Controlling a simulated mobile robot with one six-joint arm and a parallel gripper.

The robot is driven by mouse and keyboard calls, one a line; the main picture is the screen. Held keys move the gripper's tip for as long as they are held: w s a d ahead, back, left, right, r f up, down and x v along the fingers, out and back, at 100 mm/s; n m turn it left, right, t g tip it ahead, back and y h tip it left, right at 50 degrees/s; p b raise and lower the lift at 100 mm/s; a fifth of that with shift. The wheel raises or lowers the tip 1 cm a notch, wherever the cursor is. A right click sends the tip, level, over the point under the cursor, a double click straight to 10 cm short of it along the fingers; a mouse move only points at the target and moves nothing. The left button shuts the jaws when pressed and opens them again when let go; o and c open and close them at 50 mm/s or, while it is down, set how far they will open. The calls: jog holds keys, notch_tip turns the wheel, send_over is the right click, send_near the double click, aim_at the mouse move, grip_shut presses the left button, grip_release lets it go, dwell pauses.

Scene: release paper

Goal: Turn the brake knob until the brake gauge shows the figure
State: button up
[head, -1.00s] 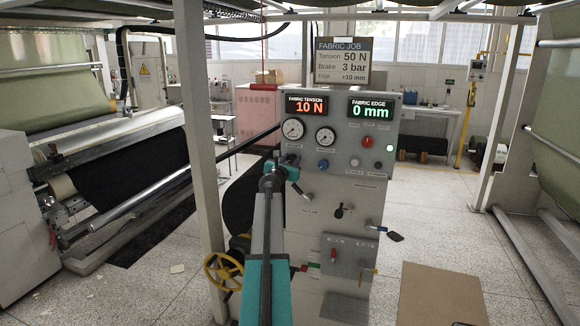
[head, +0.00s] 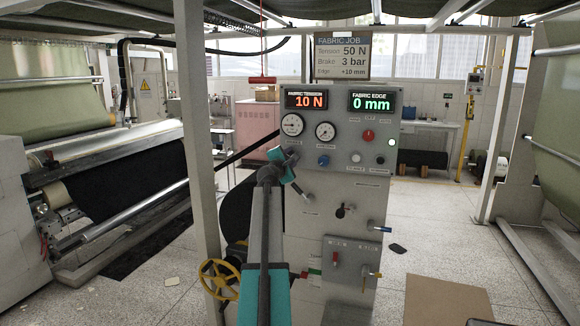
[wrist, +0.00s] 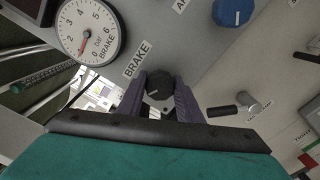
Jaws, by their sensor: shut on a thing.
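The brake knob (wrist: 160,86) is black and round with a pale line on its face, beside the printed word BRAKE in the wrist view. My gripper (wrist: 162,98) has its two fingers shut on it, one on each side. In the head view my gripper (head: 284,160) hides the knob. The job card (head: 342,57) reads Tension 50 N, Brake 3 bar, Edge +10 mm.
A blue knob (wrist: 233,11) and a small lever (wrist: 235,106) sit right of the brake knob. The grey panel has a second gauge (head: 325,132), a red button (head: 368,135), a tension display reading 10 N (head: 306,99) and an edge display reading 0 mm (head: 371,103).

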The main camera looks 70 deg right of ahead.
jog(key=m+b, duration=0.6)
jog(key=shift+d+b, duration=0.1)
jog(key=shift+b, duration=0.25)
jog(key=m+b, duration=0.2)
jog(key=shift+r+m+b, duration=0.1)
jog(key=shift+m+b, duration=0.2)
jog(key=shift+b, duration=0.05)
jog(key=shift+r+m+b, duration=0.15)
jog(key=shift+m+b, duration=0.25)
jog(key=shift+m, duration=0.1)
jog(key=shift+r, duration=0.1)
jog(key=o, duration=1)
jog(key=shift+f, duration=0.2)
jog(key=shift+o, duration=0.2)
jog(key=shift+f, duration=0.1)
